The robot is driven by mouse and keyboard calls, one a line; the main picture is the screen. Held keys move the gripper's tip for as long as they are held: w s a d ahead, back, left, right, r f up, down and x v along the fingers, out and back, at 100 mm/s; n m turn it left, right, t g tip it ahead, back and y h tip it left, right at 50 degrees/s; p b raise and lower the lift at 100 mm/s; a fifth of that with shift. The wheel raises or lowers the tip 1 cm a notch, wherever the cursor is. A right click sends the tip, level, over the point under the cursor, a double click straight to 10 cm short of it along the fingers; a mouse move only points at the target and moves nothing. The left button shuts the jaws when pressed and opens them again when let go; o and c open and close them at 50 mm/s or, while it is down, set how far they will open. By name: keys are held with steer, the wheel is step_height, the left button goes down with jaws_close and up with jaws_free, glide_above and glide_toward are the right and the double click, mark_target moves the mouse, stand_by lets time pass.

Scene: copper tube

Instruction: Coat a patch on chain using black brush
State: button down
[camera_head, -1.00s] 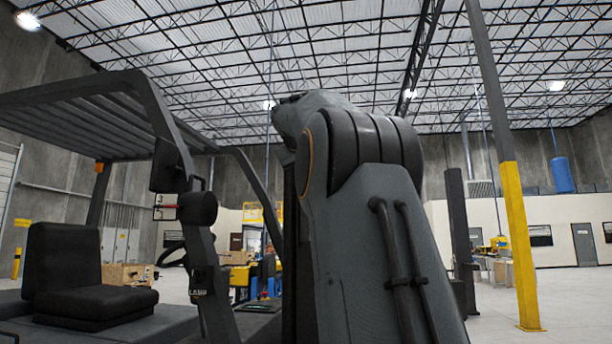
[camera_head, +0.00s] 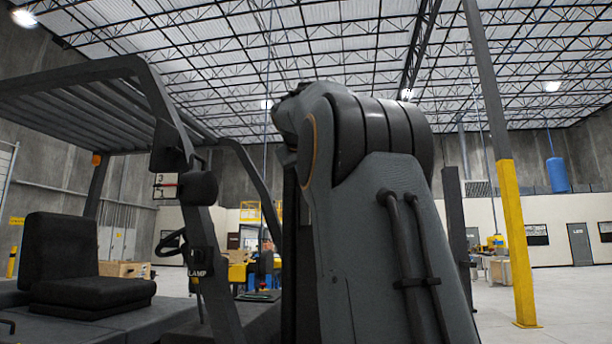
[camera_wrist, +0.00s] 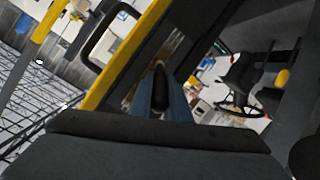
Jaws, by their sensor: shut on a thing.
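My gripper (camera_wrist: 158,105) shows in the wrist view, with two blue-grey fingers shut on a dark, rounded piece, the black brush (camera_wrist: 160,90). Only a short part of the brush shows between the fingers; its bristles cannot be made out. I cannot pick out the chain in either view. In the head view my own large dark arm fills the middle and hides what is behind it, and the gripper is out of sight.
A forklift with a black seat (camera_head: 85,265) and slatted roof (camera_head: 75,105) stands at the left. In the wrist view, a yellow bar (camera_wrist: 135,48) and a steering wheel (camera_wrist: 240,106) are close to the gripper. A yellow-based post (camera_head: 517,245) stands right, with open floor around it.

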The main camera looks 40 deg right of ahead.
step_height(320, 180, down, 7)
steer(key=b, duration=0.6)
stand_by(0.4)
steer(key=shift+s+a+r, duration=0.1)
steer(key=shift+s, duration=0.05)
steer(key=shift+s+a+b, duration=0.85)
steer(key=shift+s+a, duration=0.1)
steer(key=shift+a, duration=0.2)
steer(key=shift+s+a+b, duration=0.85)
steer(key=shift+s+a, duration=0.1)
steer(key=shift+a, duration=0.15)
steer(key=shift+s+a+b, duration=0.65)
steer(key=shift+s+a, duration=0.3)
steer(key=shift+a, duration=0.15)
